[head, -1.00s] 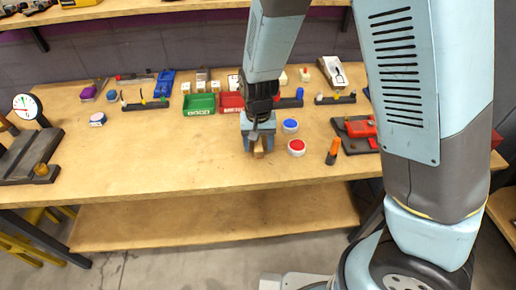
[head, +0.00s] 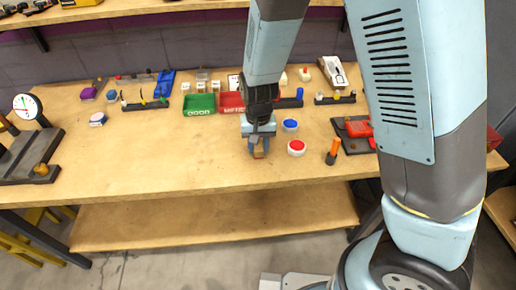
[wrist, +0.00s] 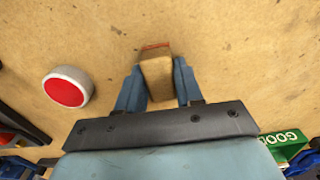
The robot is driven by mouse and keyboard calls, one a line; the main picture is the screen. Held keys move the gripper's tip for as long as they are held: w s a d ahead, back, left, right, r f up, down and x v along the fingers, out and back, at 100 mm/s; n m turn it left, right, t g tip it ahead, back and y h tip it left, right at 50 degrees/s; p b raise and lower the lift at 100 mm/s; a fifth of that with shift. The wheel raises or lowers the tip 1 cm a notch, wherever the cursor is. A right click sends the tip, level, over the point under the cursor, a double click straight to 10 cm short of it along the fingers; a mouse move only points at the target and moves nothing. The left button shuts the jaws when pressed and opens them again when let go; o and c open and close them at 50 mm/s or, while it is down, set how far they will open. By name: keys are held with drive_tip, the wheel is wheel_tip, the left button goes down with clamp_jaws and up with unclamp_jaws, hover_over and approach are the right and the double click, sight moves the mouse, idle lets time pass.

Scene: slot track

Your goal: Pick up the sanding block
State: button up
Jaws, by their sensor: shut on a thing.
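The sanding block (wrist: 157,76) is a small tan block with a reddish strip at its far end. In the wrist view it sits between the two blue fingers of my gripper (wrist: 159,88), which are shut on it. In the head view my gripper (head: 259,152) points down at the wooden bench near its front edge, and only a small part of the block (head: 259,155) shows between the fingers. I cannot tell whether the block touches the bench or hangs just above it.
A red-topped round button (head: 296,148) and a blue-topped one (head: 290,125) stand close to the right of my gripper. An orange-handled item (head: 333,151) stands farther right. Green (head: 199,104) and red (head: 231,102) bins lie behind.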

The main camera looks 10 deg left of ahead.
drive_tip(key=shift+r, duration=0.1)
drive_tip(key=shift+r, duration=0.25)
wheel_tip(320, 180, up, 2)
drive_tip(key=shift+r, duration=0.1)
drive_tip(key=shift+s+d+r, duration=1.2)
drive_tip(key=shift+s+r, duration=0.5)
drive_tip(key=shift+s, duration=0.3)
drive_tip(key=shift+s+d+r, duration=1.25)
drive_tip(key=shift+s+r, duration=0.4)
drive_tip(key=shift+s, duration=0.35)
drive_tip(key=shift+s+d+r, duration=1.2)
drive_tip(key=shift+s+r, duration=0.5)
drive_tip(key=shift+s, duration=0.3)
